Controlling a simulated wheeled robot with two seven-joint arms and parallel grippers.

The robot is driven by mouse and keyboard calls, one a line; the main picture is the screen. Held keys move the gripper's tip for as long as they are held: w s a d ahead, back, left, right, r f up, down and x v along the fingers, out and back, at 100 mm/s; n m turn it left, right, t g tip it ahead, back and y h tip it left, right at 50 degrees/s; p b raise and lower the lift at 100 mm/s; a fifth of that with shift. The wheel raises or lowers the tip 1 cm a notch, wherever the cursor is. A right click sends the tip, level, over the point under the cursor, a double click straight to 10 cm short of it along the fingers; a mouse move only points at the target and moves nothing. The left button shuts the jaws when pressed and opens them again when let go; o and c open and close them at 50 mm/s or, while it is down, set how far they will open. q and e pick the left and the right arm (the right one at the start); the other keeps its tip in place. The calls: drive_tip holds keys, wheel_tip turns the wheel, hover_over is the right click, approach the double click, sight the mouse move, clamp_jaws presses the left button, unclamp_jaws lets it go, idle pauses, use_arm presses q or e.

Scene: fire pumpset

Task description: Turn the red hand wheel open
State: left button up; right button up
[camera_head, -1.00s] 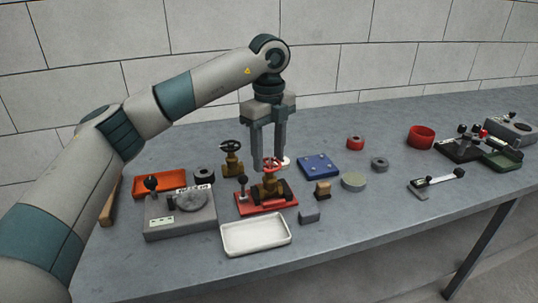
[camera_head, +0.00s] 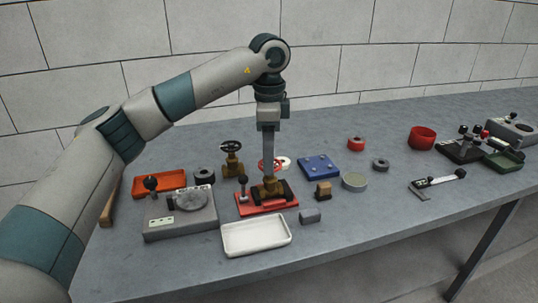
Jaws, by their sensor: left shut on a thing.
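The red hand wheel (camera_head: 264,165) sits on top of a brass valve (camera_head: 271,187), which stands on a red base plate (camera_head: 254,206) in the middle of the table. My left gripper (camera_head: 269,159) points straight down from above, with its fingers at the wheel. It is shut on the wheel and seen edge-on, so one finger hides the other and part of the rim. My right gripper is not in view.
A second brass valve with a dark wheel (camera_head: 231,157) stands just behind left. A white tray (camera_head: 256,252) lies in front, a grey box (camera_head: 180,222) to the left, a blue plate (camera_head: 319,167) to the right. The table's front right is clear.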

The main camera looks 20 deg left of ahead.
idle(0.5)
use_arm(q)
drive_tip(key=o, duration=1.1)
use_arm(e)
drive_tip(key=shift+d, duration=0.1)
use_arm(q)
drive_tip(key=shift+r, duration=0.1)
wheel_tip(320, 180, up, 17)
drive_tip(key=shift+r+p, duration=0.1)
drive_tip(key=shift+p, duration=0.4)
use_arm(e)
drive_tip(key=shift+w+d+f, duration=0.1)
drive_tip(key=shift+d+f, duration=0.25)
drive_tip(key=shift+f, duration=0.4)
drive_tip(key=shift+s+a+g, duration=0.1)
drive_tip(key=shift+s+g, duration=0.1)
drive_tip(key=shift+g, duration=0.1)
